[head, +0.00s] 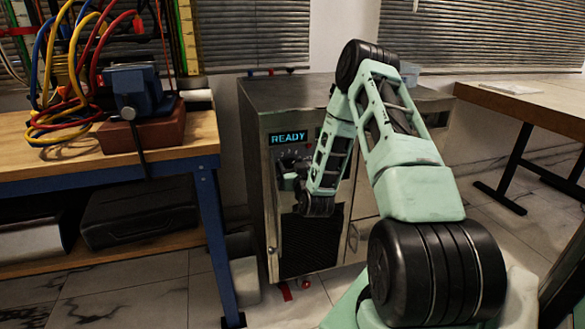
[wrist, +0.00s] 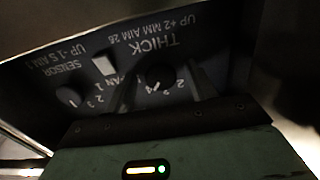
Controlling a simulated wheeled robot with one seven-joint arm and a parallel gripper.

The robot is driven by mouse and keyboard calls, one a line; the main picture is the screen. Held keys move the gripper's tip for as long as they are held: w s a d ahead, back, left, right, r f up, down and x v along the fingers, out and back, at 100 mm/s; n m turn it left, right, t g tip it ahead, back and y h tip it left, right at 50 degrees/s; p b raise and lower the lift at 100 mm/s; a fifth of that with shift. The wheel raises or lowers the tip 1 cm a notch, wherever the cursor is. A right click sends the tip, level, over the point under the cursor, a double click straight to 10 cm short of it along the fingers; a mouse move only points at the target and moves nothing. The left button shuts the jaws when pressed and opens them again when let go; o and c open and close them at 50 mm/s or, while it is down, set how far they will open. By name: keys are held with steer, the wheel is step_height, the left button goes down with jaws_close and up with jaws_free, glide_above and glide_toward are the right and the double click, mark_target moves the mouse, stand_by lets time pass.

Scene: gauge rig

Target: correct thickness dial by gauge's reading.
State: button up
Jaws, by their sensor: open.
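The thickness dial (wrist: 160,76) is a dark round knob on a grey panel, under upside-down lettering that reads THICK and "UP +2 MM AIM 26". Some scale numbers show beside it; its pointer setting is too dark to read. My gripper (wrist: 164,92) is open, its dark fingers on either side of this dial; I cannot tell whether they touch it. In the head view my gripper (head: 291,181) is at the cabinet's front panel, and my arm hides part of that panel.
A second dial (wrist: 69,97), labelled SENSOR, and a pale rectangular switch (wrist: 106,64) sit beside the thickness dial. The metal cabinet (head: 258,112) stands between a workbench (head: 60,168) with a blue vise (head: 137,92) and a wooden table (head: 530,105).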

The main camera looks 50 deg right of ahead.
steer(key=c, duration=1)
steer(key=shift+n, duration=0.3)
steer(key=n+b, duration=0.1)
steer(key=n, duration=0.2)
steer(key=shift+n+b, duration=0.35)
steer(key=shift+n, duration=1.75)
steer(key=o, duration=1)
